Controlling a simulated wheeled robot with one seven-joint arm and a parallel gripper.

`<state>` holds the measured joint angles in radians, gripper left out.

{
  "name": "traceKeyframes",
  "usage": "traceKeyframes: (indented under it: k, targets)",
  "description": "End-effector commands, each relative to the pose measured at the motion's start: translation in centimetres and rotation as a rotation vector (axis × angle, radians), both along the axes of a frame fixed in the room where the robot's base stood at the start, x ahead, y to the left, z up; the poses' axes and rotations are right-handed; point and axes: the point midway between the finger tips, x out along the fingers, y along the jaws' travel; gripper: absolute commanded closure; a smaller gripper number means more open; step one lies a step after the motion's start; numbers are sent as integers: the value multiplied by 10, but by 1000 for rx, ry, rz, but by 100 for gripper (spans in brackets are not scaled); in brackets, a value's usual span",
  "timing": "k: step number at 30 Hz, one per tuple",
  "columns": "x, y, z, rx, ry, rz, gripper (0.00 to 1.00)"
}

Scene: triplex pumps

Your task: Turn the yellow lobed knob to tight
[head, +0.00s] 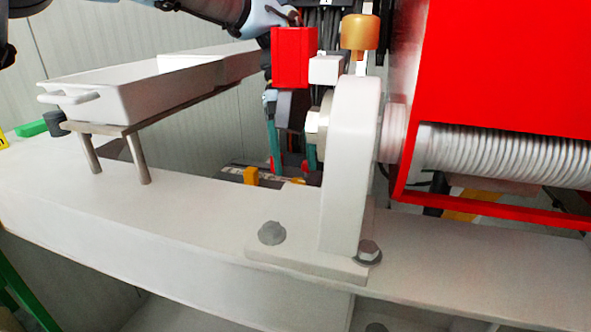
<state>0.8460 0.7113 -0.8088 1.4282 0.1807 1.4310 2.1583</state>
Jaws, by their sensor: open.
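A small yellow-orange piece (251,176) sits low behind the white beam, left of the upright bracket. It may be the yellow lobed knob, but its lobes cannot be made out. My gripper (293,160) points down with its two teal-edged fingers apart, just right of this piece and further up. Nothing shows between the fingers, though the bracket's edge partly covers the right one. Whether a finger touches the yellow piece cannot be told. A gold-coloured rounded cap (359,33) stands above the upright bracket, right of my gripper and apart from it.
The white upright bracket (350,165) is bolted to the long white beam (150,205), close to my gripper's right. A red guard (505,65) and a ribbed metal shaft (500,155) fill the right. A white tray (125,100) stands on a raised shelf at left.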

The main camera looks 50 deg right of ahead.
Motion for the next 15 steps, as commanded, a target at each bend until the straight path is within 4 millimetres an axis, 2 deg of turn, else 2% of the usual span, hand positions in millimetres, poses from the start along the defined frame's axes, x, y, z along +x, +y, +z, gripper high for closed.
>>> traceKeyframes:
  k: [9, 15]
  targets:
    - [19, -15, 57, -3, 1, 1, 36]
    - [25, -19, 75, 0, 2, -1, 36]
